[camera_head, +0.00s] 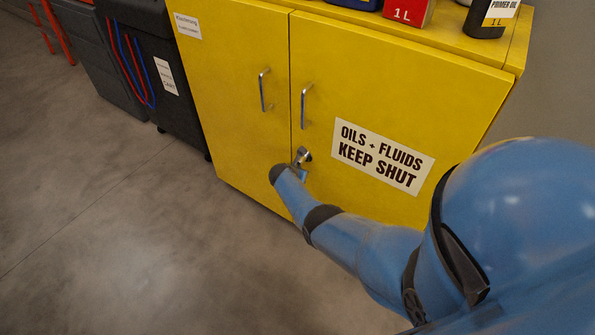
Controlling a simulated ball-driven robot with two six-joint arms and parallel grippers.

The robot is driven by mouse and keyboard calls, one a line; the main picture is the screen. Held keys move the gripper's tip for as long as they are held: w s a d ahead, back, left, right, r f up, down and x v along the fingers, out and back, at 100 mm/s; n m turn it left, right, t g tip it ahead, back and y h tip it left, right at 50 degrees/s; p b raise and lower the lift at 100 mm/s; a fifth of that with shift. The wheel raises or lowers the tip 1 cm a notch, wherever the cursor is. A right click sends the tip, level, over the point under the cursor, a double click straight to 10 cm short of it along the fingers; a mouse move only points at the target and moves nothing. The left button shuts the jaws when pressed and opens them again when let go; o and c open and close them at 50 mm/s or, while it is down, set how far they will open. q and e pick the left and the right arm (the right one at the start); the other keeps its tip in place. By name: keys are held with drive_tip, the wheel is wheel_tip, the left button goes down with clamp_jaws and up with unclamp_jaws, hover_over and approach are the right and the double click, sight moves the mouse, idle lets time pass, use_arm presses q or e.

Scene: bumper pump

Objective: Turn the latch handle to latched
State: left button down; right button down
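The latch handle (304,154) is a small metal piece on the right door of the yellow cabinet (238,140), beside the seam between the doors and below the pull handles. Only part of it shows, so I cannot tell how it is turned. My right arm comes in from the right and ends at the latch. My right gripper (300,172) is mostly hidden behind its own wrist, right at or just below the handle. I cannot tell whether it touches or grips it. Both doors look closed. My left gripper is out of view.
Two metal pull handles (265,90) (306,105) stick out above the latch. A sign (381,155) is on the right door. A red container (408,11) and a dark bottle (487,20) stand on top. A black unit (148,65) stands left. The floor (130,240) in front is clear.

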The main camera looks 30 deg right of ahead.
drive_tip(key=shift+s, duration=0.1)
idle(0.4)
drive_tip(key=c, duration=1.1)
unclamp_jaws()
drive_tip(key=shift+s+a+r+p, duration=0.2)
drive_tip(key=shift+r+p, duration=0.15)
drive_tip(key=shift+p, duration=0.15)
drive_tip(key=p+v, duration=0.6)
drive_tip(key=v, duration=0.4)
drive_tip(key=shift+w+a+f, duration=0.1)
